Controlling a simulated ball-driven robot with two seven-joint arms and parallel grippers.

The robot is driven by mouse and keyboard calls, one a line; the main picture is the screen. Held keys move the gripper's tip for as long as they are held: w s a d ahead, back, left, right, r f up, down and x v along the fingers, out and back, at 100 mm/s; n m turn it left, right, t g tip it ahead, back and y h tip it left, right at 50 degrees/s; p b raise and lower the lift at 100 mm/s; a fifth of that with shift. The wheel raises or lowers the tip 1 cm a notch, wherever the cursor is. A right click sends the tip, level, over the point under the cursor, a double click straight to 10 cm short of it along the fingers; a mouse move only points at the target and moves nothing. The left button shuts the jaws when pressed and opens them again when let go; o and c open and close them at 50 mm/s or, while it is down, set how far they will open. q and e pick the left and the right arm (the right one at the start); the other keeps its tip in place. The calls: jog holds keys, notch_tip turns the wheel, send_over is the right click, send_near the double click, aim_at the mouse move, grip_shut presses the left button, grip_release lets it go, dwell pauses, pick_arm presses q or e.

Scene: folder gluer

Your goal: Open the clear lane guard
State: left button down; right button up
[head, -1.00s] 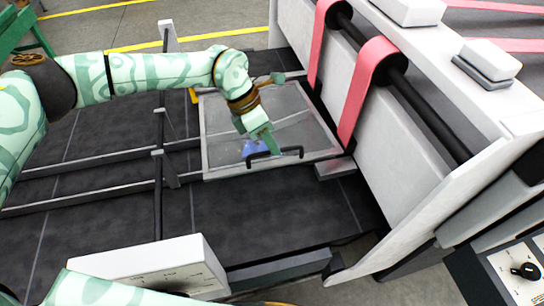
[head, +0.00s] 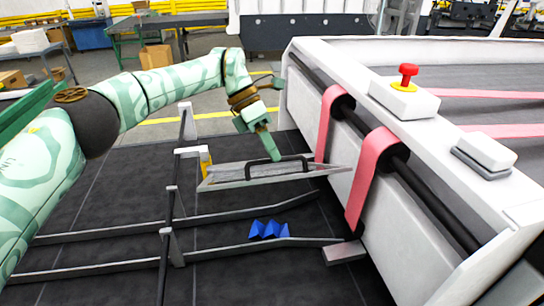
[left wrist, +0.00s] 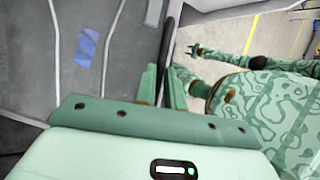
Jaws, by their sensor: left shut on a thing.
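The clear lane guard (head: 225,182), a see-through panel in a grey frame, is raised at a tilt above the lane in the head view. Its black bar handle (head: 290,164) is on the near edge. My left gripper (head: 275,157) is shut on this handle; the left wrist view shows the handle (left wrist: 172,40) running up between the fingers. A blue folded piece (head: 268,230) lies in the lane below the guard and shows through the panel in the left wrist view (left wrist: 87,47). My right gripper (left wrist: 194,50) seems to show small in the left wrist view; its jaws are unclear.
Pink belts (head: 368,178) run over a black shaft beside the guard's right end. A white machine side with a red button (head: 408,72) stands at the right. Grey rails (head: 110,232) cross the dark bed. A yellow piece (head: 205,160) sits by the guard's left end.

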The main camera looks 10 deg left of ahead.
pick_arm(q)
jog(key=shift+w+a+f, duration=0.2)
jog(key=shift+a, duration=0.05)
jog(key=c, duration=1.7)
grip_release()
jog(key=shift+o, duration=1)
jog(key=shift+w+f, duration=0.15)
jog(key=shift+w, duration=0.1)
jog(key=shift+w+a, duration=0.1)
jog(key=shift+w, duration=0.1)
jog(key=shift+s, duration=0.25)
pick_arm(e)
jog(key=shift+w, duration=0.2)
pick_arm(q)
jog(key=shift+w, duration=0.1)
pick_arm(e)
jog(key=shift+a, duration=0.1)
